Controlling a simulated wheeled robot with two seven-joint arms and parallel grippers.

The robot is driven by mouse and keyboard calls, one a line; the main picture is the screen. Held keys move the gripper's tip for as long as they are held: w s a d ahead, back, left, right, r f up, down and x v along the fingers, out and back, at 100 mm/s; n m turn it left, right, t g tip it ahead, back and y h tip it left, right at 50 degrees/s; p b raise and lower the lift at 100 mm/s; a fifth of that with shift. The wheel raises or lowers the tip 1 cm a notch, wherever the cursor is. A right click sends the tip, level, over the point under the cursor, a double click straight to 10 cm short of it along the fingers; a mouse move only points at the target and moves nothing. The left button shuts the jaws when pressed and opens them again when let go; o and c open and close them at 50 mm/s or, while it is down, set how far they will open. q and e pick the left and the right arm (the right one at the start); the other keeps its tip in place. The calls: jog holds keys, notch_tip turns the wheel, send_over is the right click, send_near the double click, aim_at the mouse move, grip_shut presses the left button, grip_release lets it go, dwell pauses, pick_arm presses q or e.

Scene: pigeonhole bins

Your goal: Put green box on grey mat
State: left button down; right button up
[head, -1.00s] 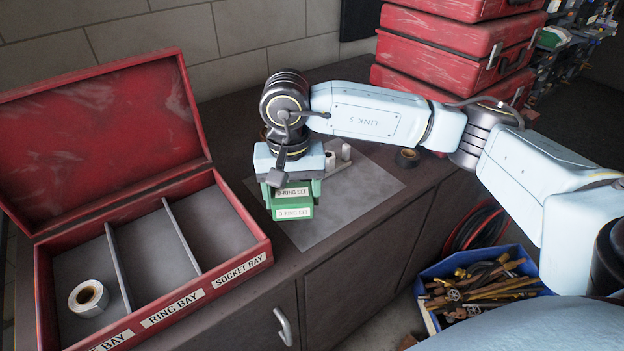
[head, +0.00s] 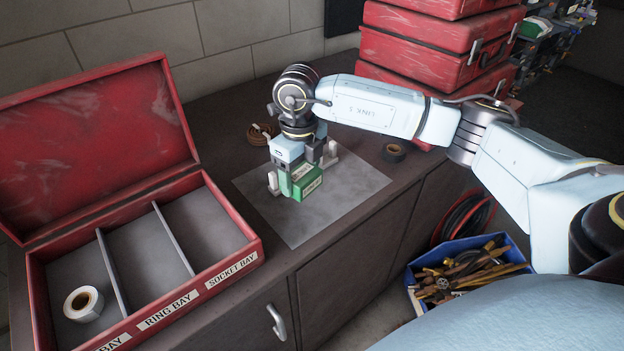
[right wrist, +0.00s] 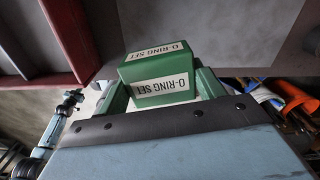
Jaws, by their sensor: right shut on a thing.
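The green box (head: 308,183), with white O-RING SET labels, is held in my right gripper (head: 296,174) low over the grey mat (head: 345,192). The right wrist view shows the box (right wrist: 160,78) between the two green fingers, which are shut on it. I cannot tell whether its underside touches the mat. The gripper hides part of the box and the mat behind it. At the left of the right wrist view, what looks like my left arm ends in a small dark gripper (right wrist: 73,97); its jaws are too small to read.
Pale upright pieces (head: 273,182) stand on the mat, partly hidden by my gripper. A dark tape roll (head: 394,152) and a brown coil (head: 262,134) lie on the worktop. The open red case (head: 255,247) stands left, with a white roll (head: 83,303) inside. Red cases (head: 425,50) are stacked behind.

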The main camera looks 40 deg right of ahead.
aim_at(304, 216)
jog(key=shift+d+m, duration=0.25)
jog(key=shift+m, duration=0.75)
notch_tip(304, 216, down, 10)
jog(key=shift+f, duration=0.1)
jog(key=shift+f, duration=0.2)
jog(key=o, duration=1)
jog(key=shift+r, duration=0.1)
notch_tip(304, 216, up, 12)
jog(key=shift+r, duration=0.2)
